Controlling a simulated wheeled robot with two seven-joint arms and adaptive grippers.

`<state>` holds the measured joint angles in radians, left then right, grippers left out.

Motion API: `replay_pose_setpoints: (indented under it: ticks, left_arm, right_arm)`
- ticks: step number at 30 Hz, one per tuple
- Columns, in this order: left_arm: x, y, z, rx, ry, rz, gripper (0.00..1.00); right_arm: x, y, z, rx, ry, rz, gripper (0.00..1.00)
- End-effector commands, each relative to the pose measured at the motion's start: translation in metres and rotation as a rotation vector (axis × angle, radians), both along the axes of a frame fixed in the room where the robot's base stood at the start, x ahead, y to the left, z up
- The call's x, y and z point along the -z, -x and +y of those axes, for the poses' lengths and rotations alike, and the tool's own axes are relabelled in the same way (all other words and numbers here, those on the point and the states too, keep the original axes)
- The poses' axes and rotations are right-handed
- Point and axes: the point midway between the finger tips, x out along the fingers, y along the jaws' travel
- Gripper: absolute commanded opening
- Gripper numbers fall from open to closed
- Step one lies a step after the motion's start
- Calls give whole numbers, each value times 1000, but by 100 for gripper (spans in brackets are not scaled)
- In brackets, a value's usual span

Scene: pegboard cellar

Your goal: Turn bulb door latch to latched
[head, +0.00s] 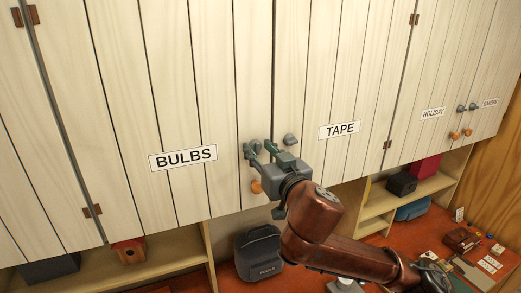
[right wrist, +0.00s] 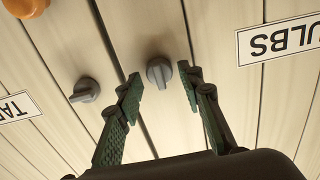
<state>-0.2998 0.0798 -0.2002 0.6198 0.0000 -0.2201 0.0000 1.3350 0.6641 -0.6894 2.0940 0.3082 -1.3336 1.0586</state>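The bulb door latch is a small grey turn knob (right wrist: 158,72) with a raised ridge, on the pale plank door labelled BULBS (head: 183,157). In the head view the latch (head: 256,145) shows just behind my right fingertips. My right gripper (head: 258,152) is at the door front. In the right wrist view its green fingers (right wrist: 160,82) are apart, one on each side of the latch, with a gap showing. I cannot tell if a fingertip touches it. The latch ridge runs roughly lengthwise between the fingers. My left gripper is not in view.
A similar grey latch (head: 290,138) sits close by on the TAPE door (head: 340,130). An orange knob (head: 256,187) is below the bulb latch. Below the cupboards are shelves, a dark tool bag (head: 258,253) and a cluttered red bench top.

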Motion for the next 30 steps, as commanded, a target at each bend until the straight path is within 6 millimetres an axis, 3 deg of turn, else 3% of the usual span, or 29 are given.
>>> replay_pose_setpoints:
  ticks: [14,23,30]
  left_arm:
    - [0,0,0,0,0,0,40]
    - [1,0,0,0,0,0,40]
    - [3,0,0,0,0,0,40]
  right_arm:
    - [0,0,0,1,0,0,0]
    - [0,0,0,1,27,-11,0]
    - [0,0,0,0,141,-58,0]
